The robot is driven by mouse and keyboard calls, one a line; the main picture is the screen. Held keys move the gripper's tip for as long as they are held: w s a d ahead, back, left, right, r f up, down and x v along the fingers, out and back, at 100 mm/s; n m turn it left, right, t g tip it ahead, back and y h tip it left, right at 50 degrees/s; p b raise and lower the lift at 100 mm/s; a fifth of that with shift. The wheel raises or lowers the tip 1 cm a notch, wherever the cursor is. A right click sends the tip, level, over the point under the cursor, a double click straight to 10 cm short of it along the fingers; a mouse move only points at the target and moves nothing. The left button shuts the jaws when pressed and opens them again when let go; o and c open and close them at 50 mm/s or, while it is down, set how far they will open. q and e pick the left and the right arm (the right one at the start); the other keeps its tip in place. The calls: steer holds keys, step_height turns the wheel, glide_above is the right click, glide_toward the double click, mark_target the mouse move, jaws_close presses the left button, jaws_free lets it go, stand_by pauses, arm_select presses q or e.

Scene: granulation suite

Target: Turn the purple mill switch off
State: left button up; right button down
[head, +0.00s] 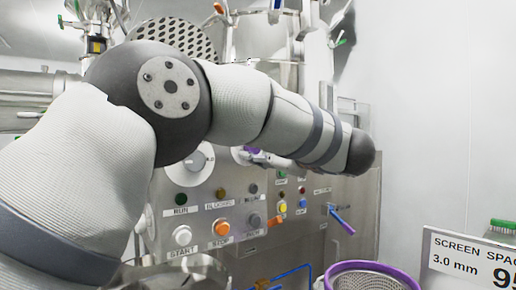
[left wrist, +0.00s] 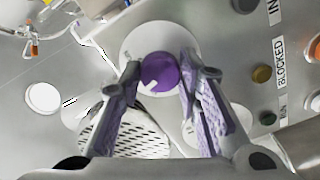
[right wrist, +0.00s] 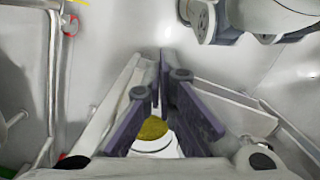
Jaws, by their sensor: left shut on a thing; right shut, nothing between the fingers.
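The purple mill switch (left wrist: 160,70) is a round knob with a white mark on a pale round plate on the steel control panel (head: 235,215). In the left wrist view its white mark points to the lower left. My left gripper (left wrist: 160,78) has one finger on each side of the knob and is shut on it. In the head view a sliver of the purple switch (head: 252,150) shows beside the left gripper (head: 266,158), and my left arm hides part of the panel. My right gripper (right wrist: 160,85) is shut and empty, away from the panel's switches.
A grey dial (head: 196,160) sits left of the purple switch. Below are a white start button (head: 182,235), an orange stop button (head: 221,227) and several lamps. A blue-handled lever (head: 342,220) sticks out on the right. A purple-rimmed basket (head: 372,266) stands at the lower right.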

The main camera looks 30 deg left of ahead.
arm_select(q)
steer(key=n, duration=0.5)
steer(key=shift+n, duration=0.3)
stand_by(0.4)
steer(key=o, duration=1.1)
steer(key=shift+o, duration=0.2)
steer(key=v, duration=1.2)
steer(key=shift+f, duration=0.1)
